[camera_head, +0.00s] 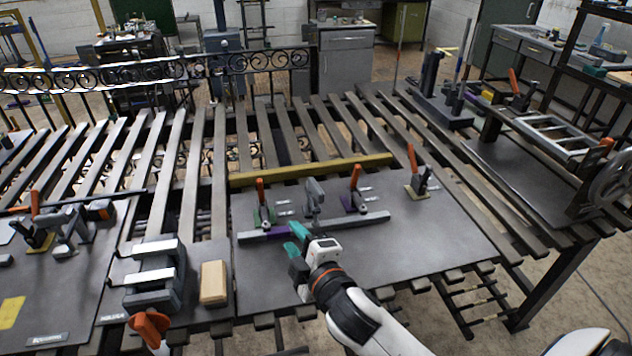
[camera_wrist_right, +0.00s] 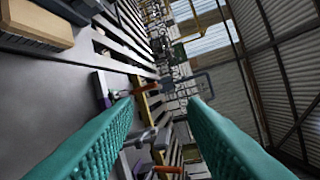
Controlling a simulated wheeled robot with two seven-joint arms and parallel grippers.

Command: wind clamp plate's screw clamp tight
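The clamp plate (camera_head: 420,235) is a dark flat plate on the slatted table. A grey upright clamp (camera_head: 314,197), probably the screw clamp, stands on it by a long grey bar (camera_head: 355,222). Orange-handled toggle clamps stand on either side, a green-based one (camera_head: 262,205) and a purple-based one (camera_head: 354,192). My right gripper (camera_head: 297,240) is over the plate, just in front of the bar. In the right wrist view its teal fingers (camera_wrist_right: 165,125) are wide apart with nothing held; clamps show beyond them. My left gripper is not in view.
A yellow bar (camera_head: 310,171) lies behind the clamps, and another orange-handled clamp (camera_head: 417,180) stands at the plate's back right. A grey holder (camera_head: 155,275) and a wooden block (camera_head: 213,282) are at the left. The plate's right part is clear.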

